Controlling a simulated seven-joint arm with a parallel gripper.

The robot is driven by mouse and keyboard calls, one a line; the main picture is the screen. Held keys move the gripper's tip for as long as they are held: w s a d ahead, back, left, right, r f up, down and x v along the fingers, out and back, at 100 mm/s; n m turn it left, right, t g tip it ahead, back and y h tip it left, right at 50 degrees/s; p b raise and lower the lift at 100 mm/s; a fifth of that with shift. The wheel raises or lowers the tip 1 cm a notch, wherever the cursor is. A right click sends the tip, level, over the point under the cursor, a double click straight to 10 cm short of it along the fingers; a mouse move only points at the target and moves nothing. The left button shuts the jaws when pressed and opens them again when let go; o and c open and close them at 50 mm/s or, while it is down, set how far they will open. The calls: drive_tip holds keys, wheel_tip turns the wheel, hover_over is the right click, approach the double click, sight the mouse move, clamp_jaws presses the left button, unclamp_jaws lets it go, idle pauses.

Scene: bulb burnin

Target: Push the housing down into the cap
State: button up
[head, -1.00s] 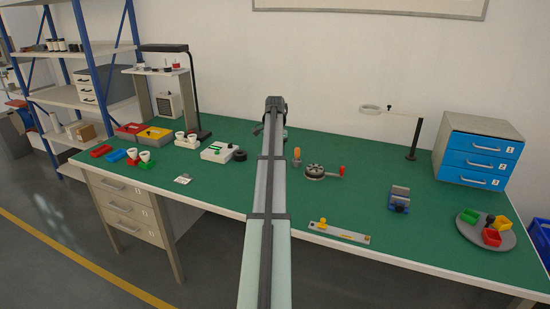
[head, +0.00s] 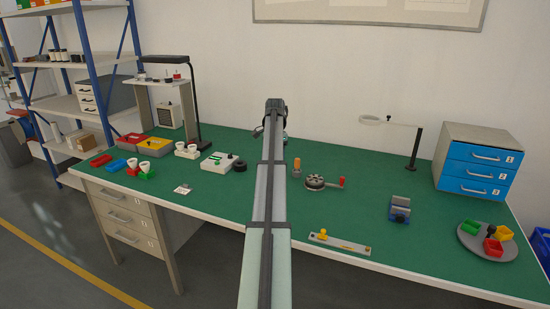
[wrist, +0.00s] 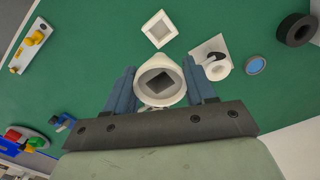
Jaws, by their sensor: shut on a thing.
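In the wrist view my gripper (wrist: 160,82) is shut on a white, round, funnel-like piece that looks like the housing (wrist: 174,72). A dark square opening shows in its middle. A white square piece with a greyish square centre (wrist: 159,29) lies just beyond it, apart from it; I cannot tell whether this is the cap. Whatever is under the housing is hidden by it and by my fingers. In the head view my own arm covers the middle of the bench, and the gripper and housing cannot be made out.
On the green bench (head: 350,220) a black ring (wrist: 295,30), a blue disc (wrist: 256,65) and a white card (wrist: 206,50) with a white piece lie near the gripper. A bar with a yellow knob (head: 340,243), a small vise (head: 399,209) and a round tray (head: 470,240) stand right.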

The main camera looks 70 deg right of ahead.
drive_tip(key=s+d+f, duration=0.2)
drive_tip(key=s+d, duration=0.4)
drive_tip(key=d, duration=0.2)
drive_tip(key=s+d+f, duration=0.2)
drive_tip(key=s+d, duration=0.5)
drive_tip(key=d, duration=0.2)
drive_tip(key=shift+d+f, duration=0.15)
drive_tip(key=shift+f, duration=0.2)
drive_tip(key=shift+f, duration=0.1)
drive_tip(key=shift+f, duration=2.85)
drive_tip(key=shift+f, duration=1.5)
